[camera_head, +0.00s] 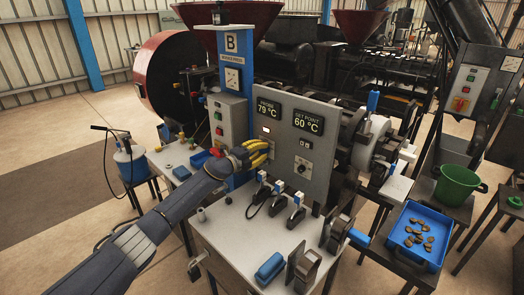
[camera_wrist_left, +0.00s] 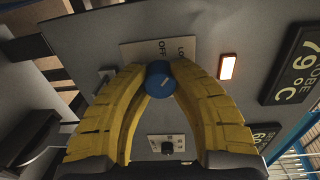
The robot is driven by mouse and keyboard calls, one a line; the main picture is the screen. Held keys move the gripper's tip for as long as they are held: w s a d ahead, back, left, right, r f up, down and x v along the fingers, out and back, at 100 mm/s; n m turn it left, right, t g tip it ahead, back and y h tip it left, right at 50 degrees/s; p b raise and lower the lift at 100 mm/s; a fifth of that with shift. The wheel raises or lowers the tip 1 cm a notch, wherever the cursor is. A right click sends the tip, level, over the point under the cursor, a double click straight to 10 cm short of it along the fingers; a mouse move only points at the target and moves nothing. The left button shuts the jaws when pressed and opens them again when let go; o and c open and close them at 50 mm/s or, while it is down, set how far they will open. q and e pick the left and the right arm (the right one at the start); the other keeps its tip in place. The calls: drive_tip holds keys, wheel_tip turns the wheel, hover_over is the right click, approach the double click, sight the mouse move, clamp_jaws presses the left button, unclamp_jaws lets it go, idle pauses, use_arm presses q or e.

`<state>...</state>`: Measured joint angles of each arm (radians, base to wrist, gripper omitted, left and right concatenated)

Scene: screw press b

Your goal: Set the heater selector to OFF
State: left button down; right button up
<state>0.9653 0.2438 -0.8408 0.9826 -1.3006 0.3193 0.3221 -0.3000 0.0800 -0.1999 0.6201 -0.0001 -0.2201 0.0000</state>
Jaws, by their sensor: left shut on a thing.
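The heater selector is a round blue knob (camera_wrist_left: 160,82) on a pale plate (camera_wrist_left: 130,52) fixed to a grey panel (camera_head: 318,142). OFF and part of a second mark, "LO", can be read on the plate; the rest is hidden behind a finger. My left gripper (camera_head: 262,153) has yellow fingers and is at the panel's left side. In the left wrist view its fingertips (camera_wrist_left: 159,78) are shut on the blue knob from both sides. Which mark the knob points to I cannot tell. In the head view the fingers hide the knob. My right gripper is not in view.
A lit indicator (camera_wrist_left: 228,67) sits beside the selector. A black knob (camera_wrist_left: 167,147) is on the same panel. Displays read probe 79 °C (camera_head: 269,108) and set point 60 °C (camera_head: 307,122). Several toggle clamps (camera_head: 279,197) stand on the bench below. A grey switch box (camera_head: 226,120) stands left.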

use_arm(q)
drive_tip(key=n, duration=0.5)
drive_tip(key=shift+w+a+r+n, duration=0.1)
drive_tip(key=shift+a+r+n, duration=0.05)
drive_tip(key=shift+n, duration=0.15)
idle(0.4)
drive_tip(key=c, duration=1.5)
unclamp_jaws()
drive_tip(key=o, duration=0.5)
drive_tip(key=shift+f+h, duration=0.2)
drive_tip(key=shift+h, duration=0.1)
drive_tip(key=v, duration=1.2)
drive_tip(key=shift+r, duration=0.2)
